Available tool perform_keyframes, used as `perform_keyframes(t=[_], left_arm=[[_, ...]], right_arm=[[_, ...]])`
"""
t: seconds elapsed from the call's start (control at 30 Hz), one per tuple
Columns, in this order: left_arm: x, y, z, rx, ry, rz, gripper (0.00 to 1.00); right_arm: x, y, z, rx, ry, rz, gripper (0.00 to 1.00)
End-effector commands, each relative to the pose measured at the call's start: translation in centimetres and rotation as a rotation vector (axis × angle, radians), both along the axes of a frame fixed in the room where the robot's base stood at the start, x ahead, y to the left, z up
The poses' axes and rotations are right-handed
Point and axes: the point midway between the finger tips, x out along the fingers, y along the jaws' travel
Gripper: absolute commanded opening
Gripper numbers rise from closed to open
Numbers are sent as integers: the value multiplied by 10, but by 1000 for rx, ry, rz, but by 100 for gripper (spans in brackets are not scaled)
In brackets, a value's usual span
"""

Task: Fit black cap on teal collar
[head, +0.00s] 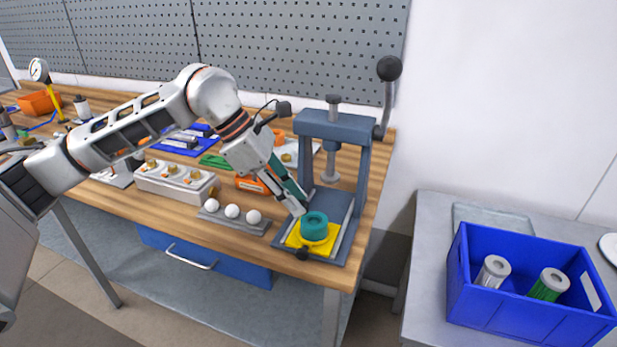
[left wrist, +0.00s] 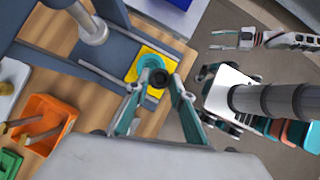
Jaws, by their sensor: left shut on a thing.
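The teal collar (head: 314,226) sits upright on a yellow plate (head: 294,239) in the press fixture. In the left wrist view the collar (left wrist: 146,64) shows beyond my fingertips. My left gripper (head: 302,208) is at the collar's upper left edge, fingers angled down to the right. It is shut on what looks like the black cap (left wrist: 158,78), a small dark round piece between the fingertips in the left wrist view. In the head view the cap cannot be made out at the fingertips. I cannot tell whether it touches the collar. My right gripper is not clearly in the head view.
The blue-grey press frame (head: 336,126), with its lever and screw, stands over the back of the fixture. A tray with white balls (head: 232,211) lies left. A blue crate (head: 522,312) holds two cylinders on the right table.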

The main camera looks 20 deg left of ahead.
Motion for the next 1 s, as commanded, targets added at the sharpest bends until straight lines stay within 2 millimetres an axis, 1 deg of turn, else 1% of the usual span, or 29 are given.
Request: perform_keyframes(t=[0.1, 0.3, 0.5, 0.63, 0.77, 1.0], left_arm=[[7, -9, 14, 0, -6, 157, 13], [15, -20, 35, 0, -4, 375, 13], [18, -25, 44, -1, 2, 476, 13], [18, -25, 41, 0, 4, 487, 13], [18, -25, 33, 0, 6, 486, 13], [18, -24, 8, 2, 11, 486, 13]], right_arm=[[-1, 0, -3, 1, 1, 0, 40], [-1, 0, -6, 2, 2, 0, 40], [-1, 0, -8, 1, 3, -1, 40], [-2, 0, -11, 1, 5, 1, 40], [-4, 0, -18, 0, 9, 1, 40], [-8, -2, -35, -15, 21, 4, 40]])
